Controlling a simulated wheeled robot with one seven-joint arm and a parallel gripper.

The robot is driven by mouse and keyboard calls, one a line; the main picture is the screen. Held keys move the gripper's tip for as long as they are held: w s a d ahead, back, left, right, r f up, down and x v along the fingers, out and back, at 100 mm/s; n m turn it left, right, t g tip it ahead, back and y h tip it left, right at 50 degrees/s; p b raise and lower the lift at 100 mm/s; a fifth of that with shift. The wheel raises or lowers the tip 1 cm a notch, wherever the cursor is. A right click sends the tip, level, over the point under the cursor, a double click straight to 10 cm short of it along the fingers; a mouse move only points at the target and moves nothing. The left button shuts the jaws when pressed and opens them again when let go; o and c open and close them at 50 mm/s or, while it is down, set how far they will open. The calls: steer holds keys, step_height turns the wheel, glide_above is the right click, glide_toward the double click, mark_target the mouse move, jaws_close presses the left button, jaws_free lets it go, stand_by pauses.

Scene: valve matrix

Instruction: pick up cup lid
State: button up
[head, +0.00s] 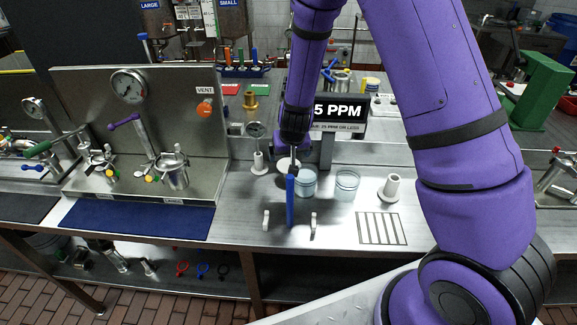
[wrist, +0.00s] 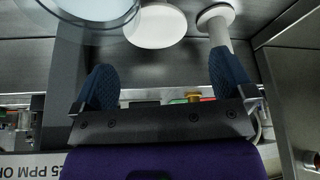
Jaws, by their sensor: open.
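The cup lid, a flat white disc (head: 284,163), lies on the steel bench and is partly hidden by my wrist in the head view. A clear cup (head: 306,184) stands close beside the lid, and a second clear cup (head: 347,184) stands further right.
A white flanged post (head: 259,162) stands left of the lid; it flanks the lid in the wrist view (wrist: 216,18). Another (head: 391,188) stands right of the cups. The "5 PPM" sign (head: 343,109) stands behind. Two small white hooks (head: 266,220) are on the front bench.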

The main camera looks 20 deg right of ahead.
mark_target(290, 162)
steer(key=x, duration=0.4)
steer(key=shift+s+d+f, duration=0.2)
steer(key=shift+s+d, duration=0.05)
steer(key=shift+d, duration=0.05)
steer(key=shift+w+f, duration=0.25)
steer(key=shift+f, duration=0.3)
steer(key=shift+c, duration=0.2)
steer(key=c, duration=0.7)
